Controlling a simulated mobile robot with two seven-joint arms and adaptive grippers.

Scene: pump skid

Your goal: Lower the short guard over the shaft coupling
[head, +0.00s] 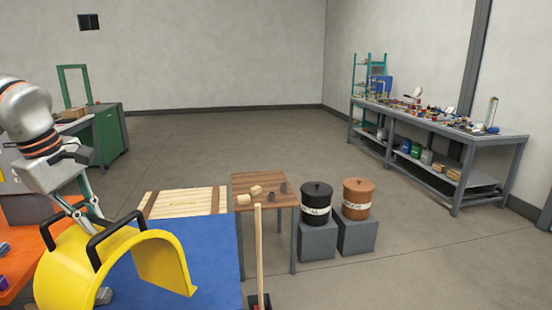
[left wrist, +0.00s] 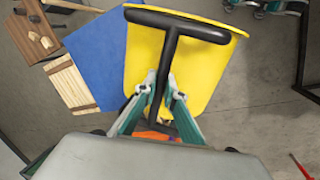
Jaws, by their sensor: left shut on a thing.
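A yellow arched guard (head: 75,262) with two black handles (head: 112,238) fills the lower left of the head view, beside and partly over a blue surface (head: 215,262). My left gripper (head: 85,208) reaches down to the guard from the left and is shut on one black handle. The left wrist view shows the yellow guard (left wrist: 205,60) beyond the fingers, with the black handle (left wrist: 165,75) between them. A small grey piece shows at the guard's lower edge; I cannot tell whether it is part of the shaft coupling. The coupling is not clearly visible.
An orange surface (head: 28,262) with small purple parts lies left of the guard. Two lidded pots stand right. The middle floor is clear.

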